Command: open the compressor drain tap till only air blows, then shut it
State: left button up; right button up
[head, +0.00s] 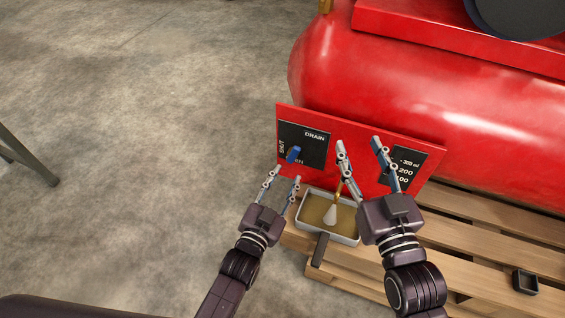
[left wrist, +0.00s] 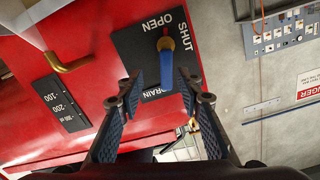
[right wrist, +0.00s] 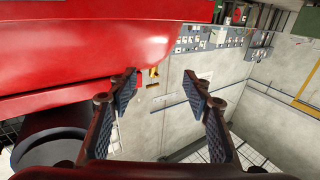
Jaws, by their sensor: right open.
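The drain tap's blue lever (head: 293,154) sits on a black plate (head: 318,148) marked DRAIN, SHUT and OPEN. In the left wrist view the lever (left wrist: 167,70) stands between the fingers of my open left gripper (head: 285,174), closer to the right finger; I see no grip on it. Its exact angle is hard to tell. A brass outlet pipe (left wrist: 72,65) has a pale, whitish cone (head: 330,216) at its mouth, over brownish liquid in the tray (head: 352,241). Whether the cone is only air I cannot tell. My right gripper (head: 358,143) is open and empty before the red panel.
The red compressor tank (head: 430,100) and red panel (head: 360,140) stand behind. A level scale (head: 408,168) is partly hidden by my right gripper. The tray rests on a wooden pallet (head: 470,240), with a small black box (head: 525,282) at right.

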aim_at(293, 155)
pick_arm(q)
jog(key=shift+t, duration=0.3)
jog(key=b+x, duration=0.1)
jog(key=x, duration=0.1)
jog(key=r+b+x, duration=0.1)
jog(key=x, duration=0.5)
jog(key=shift+a+r+b, duration=0.2)
jog(key=shift+r+b, duration=0.15)
jog(key=shift+b, duration=0.05)
jog(key=shift+w, duration=0.2)
pick_arm(e)
jog(key=s+r+t+y, duration=0.1)
jog(key=s+r+t, duration=0.2)
jog(key=r, duration=0.4)
jog(key=s+r+t+y, duration=0.1)
jog(key=s+r+t, duration=0.2)
jog(key=r, duration=0.4)
jog(key=shift+a+r+t+y, duration=0.15)
jog(key=shift+r+t+y, duration=0.2)
jog(key=shift+t, duration=0.25)
pick_arm(q)
jog(key=shift+c, duration=0.3)
grip_shut()
pick_arm(e)
jog(key=shift+w, duration=0.1)
